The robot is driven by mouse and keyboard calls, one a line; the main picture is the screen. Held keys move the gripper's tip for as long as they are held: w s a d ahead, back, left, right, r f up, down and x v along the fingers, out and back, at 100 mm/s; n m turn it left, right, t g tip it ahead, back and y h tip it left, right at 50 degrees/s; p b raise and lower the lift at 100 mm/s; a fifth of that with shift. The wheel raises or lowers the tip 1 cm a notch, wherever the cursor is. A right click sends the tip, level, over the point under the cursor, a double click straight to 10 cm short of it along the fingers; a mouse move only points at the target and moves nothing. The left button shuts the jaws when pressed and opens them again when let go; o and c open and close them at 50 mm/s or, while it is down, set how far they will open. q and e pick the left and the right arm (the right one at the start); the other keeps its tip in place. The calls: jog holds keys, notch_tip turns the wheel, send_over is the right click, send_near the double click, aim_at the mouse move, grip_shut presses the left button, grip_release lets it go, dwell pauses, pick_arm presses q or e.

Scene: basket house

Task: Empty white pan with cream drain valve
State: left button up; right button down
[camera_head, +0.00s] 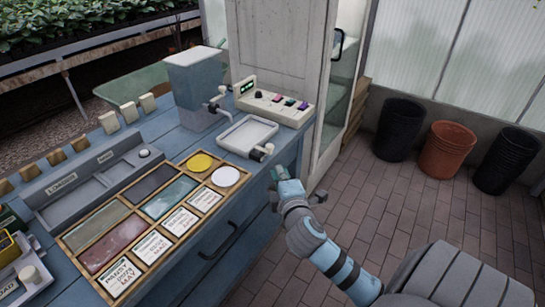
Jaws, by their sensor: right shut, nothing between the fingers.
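The white pan (247,134) sits level near the right end of the blue bench, below the spout of a tank. Its cream drain valve (262,152) is at the pan's front right corner, by the bench edge. I cannot tell whether the pan holds liquid or whether the valve is open. My right gripper (277,173) is shut and empty at the bench's right edge, just in front of and below the valve, apart from it as far as I can see. My left gripper is not in view.
A pale blue tank (196,82) with a tap stands behind the pan. A control box (274,103) with knobs is at the back right. A framed tray of labelled panels (150,215) fills the bench front. Several pots (447,148) stand on the open brick floor.

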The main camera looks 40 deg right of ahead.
aim_at(271, 150)
jog(key=b+x, duration=0.2)
jog(key=x, duration=0.8)
jog(key=shift+f, duration=0.1)
jog(key=shift+d+n+y+p, duration=0.2)
jog(key=shift+n+y+p, duration=0.1)
jog(key=shift+y+p, duration=0.1)
